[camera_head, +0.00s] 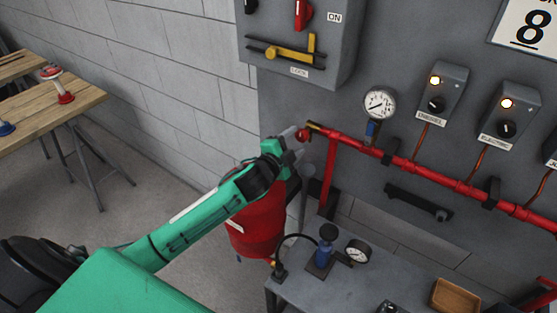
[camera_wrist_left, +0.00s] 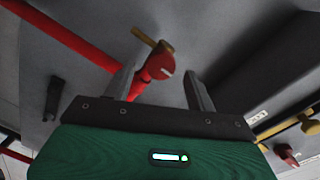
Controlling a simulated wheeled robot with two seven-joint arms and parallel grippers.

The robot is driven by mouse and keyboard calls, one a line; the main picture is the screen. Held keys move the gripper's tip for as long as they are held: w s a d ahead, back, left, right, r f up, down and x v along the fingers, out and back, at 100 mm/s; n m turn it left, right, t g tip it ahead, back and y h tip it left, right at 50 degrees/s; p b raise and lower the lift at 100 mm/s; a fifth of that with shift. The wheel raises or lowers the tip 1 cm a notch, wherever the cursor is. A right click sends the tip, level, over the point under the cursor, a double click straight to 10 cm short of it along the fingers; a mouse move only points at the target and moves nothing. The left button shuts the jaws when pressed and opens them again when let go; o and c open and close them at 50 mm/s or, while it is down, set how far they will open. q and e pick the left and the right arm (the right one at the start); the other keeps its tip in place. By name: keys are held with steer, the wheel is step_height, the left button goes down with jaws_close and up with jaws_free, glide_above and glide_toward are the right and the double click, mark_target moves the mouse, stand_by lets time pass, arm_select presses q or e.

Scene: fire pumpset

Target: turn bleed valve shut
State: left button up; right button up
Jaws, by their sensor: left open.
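The bleed valve appears to be the red round end with a brass part (camera_head: 302,134) at the left end of the red pipe (camera_head: 400,161) on the grey panel. In the left wrist view the red disc (camera_wrist_left: 161,67) and a brass lever (camera_wrist_left: 151,41) show ahead of the jaws. My left gripper (camera_head: 293,136) is at this pipe end. Its two fingers (camera_wrist_left: 162,88) are apart, with the red end between or just beyond them; contact cannot be told. My right gripper is not in view.
A pressure gauge (camera_head: 379,103) stands above the pipe. A grey box with a yellow lever (camera_head: 283,54) hangs above. A red bucket (camera_head: 258,222) is below my arm. A grey bench (camera_head: 338,290) with a blue hand pump (camera_head: 325,250) stands below right.

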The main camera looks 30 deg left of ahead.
arm_select(q)
steer(key=s+a+b, duration=0.1)
steer(key=s+b, duration=0.1)
steer(key=s, duration=0.7)
steer(key=shift+r, duration=0.4)
steer(key=shift+a+f, duration=0.1)
